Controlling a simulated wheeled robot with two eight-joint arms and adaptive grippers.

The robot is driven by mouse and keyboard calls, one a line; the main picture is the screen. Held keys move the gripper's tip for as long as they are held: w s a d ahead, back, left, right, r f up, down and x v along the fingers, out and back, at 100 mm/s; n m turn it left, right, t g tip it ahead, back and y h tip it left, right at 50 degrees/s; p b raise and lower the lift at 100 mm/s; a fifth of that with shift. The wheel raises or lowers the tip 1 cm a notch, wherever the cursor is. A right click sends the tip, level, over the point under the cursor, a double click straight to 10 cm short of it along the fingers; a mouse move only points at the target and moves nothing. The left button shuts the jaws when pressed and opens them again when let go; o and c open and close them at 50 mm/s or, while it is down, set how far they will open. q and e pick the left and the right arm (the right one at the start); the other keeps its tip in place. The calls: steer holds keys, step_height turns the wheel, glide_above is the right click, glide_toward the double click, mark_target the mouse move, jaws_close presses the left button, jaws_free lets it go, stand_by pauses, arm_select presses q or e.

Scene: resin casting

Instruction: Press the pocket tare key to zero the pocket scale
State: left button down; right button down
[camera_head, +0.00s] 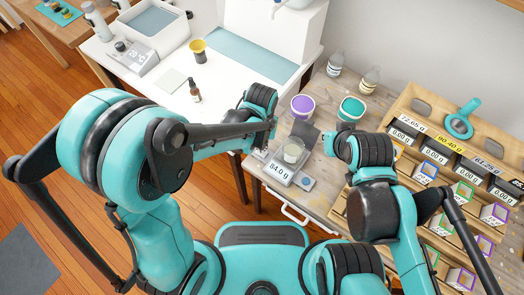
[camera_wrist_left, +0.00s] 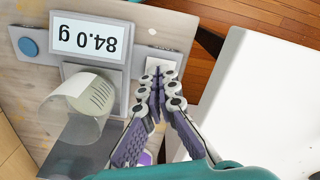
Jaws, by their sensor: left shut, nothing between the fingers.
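The pocket scale (camera_head: 280,171) stands on the wooden bench, its display (camera_wrist_left: 90,37) reading 84.0 g. A clear graduated cup with pale contents (camera_head: 293,150) stands on its pan; it also shows in the left wrist view (camera_wrist_left: 90,100). A round blue button (camera_head: 308,182) is on the scale's other side. My left gripper (camera_wrist_left: 156,82) is shut and empty, its tips over or at the pale pad; contact cannot be told. My right gripper (camera_head: 329,144) is right of the cup, its fingers unclear.
A purple-topped tub (camera_head: 302,106) and a teal-topped tub (camera_head: 351,108) stand behind the scale, with a dark grey piece (camera_head: 305,132) near the cup. A tiered wooden rack (camera_head: 410,105) with labelled slots fills the right. A white table (camera_head: 225,90) is at left.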

arm_select(q)
steer(key=shift+f+b, duration=0.65)
steer(key=shift+f, duration=0.15)
steer(key=shift+r, duration=0.1)
step_height(320, 180, up, 5)
steer(key=p, duration=0.4)
stand_by(0.6)
steer(key=s+a+r+n+t, duration=0.1)
steer(key=s+a+r+t, duration=0.1)
steer(key=a+r, duration=0.5)
steer(key=s+a+r+n+t, duration=0.1)
steer(key=s+a+r+t, duration=0.2)
steer(key=a, duration=0.8)
step_height(320, 180, up, 4)
steer(key=shift+r+n+t, duration=0.15)
steer(key=shift+n+t, duration=0.15)
steer(key=shift+t, duration=0.8)
